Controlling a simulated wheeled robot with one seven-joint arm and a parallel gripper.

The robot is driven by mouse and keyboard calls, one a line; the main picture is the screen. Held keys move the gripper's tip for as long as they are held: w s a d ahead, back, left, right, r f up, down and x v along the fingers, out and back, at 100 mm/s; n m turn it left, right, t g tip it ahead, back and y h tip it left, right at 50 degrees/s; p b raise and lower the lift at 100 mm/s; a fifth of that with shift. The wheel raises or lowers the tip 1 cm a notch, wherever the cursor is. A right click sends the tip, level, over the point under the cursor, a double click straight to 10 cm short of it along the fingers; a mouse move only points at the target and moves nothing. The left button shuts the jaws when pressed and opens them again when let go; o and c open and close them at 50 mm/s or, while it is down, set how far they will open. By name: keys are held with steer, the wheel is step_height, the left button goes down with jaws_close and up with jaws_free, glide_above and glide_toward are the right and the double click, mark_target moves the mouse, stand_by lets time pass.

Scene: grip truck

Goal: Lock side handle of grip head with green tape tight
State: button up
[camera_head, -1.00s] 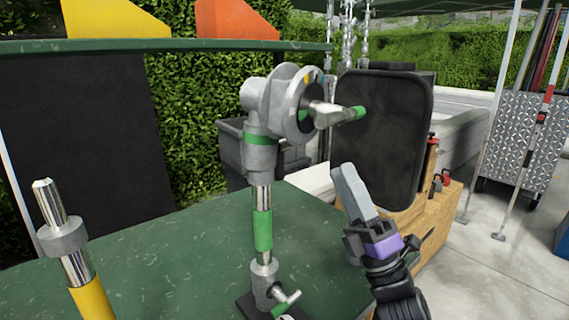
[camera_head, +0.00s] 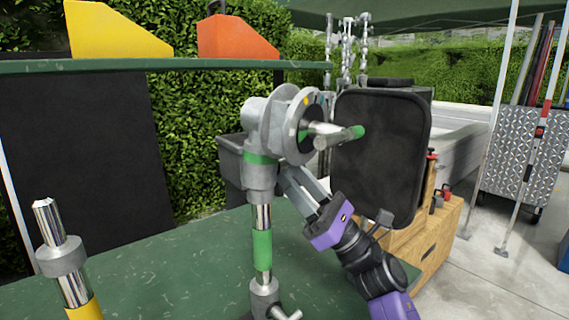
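The grip head (camera_head: 262,130) with green tape sits on top of a chrome post (camera_head: 262,218) that also bears a green band. Its round disc (camera_head: 306,122) faces right. The side handle (camera_head: 340,135) sticks out to the right from the disc, with green tape near its end. My gripper (camera_head: 288,178) is just below the disc and handle, right of the post. Its grey fingers point up and left towards the head's lower side. The fingers look close together, and I cannot tell whether a gap lies between them or whether they touch the head.
A second post with yellow tape (camera_head: 60,250) stands at the front left on the green table (camera_head: 180,270). A black padded panel (camera_head: 385,150) stands behind the handle. A green shelf (camera_head: 150,66) holds yellow and orange wedges. A wooden box (camera_head: 425,245) is at right.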

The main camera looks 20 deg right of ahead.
steer(key=shift+x, duration=1.25)
